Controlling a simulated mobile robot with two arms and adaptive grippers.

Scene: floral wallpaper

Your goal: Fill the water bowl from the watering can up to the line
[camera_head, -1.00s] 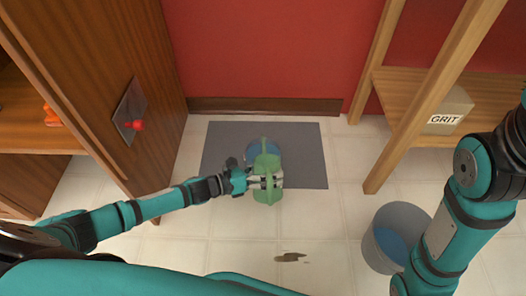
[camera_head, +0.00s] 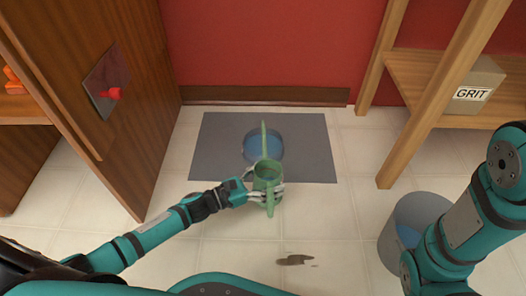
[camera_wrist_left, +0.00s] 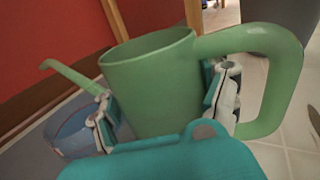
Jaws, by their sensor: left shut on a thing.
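My left gripper (camera_head: 264,192) is shut on the body of the green watering can (camera_head: 267,172). The wrist view shows the fingers (camera_wrist_left: 165,110) on either side of the can (camera_wrist_left: 155,85), with its handle at right and its spout at left. The can looks roughly upright, and its spout points away from me over the blue water bowl (camera_head: 276,143) in the head view. The bowl stands on the grey mat and is partly hidden by a finger in the wrist view (camera_wrist_left: 72,135). My right gripper is out of view.
The grey mat (camera_head: 215,150) lies before the red wall. A grey bucket (camera_head: 390,250) with blue water stands at right, beside my right arm. A wooden shelf (camera_head: 410,150) holds a GRIT box (camera_head: 478,95). A wooden cabinet (camera_head: 135,120) with a red switch (camera_head: 113,93) stands left. A brown patch (camera_head: 295,260) marks the floor.

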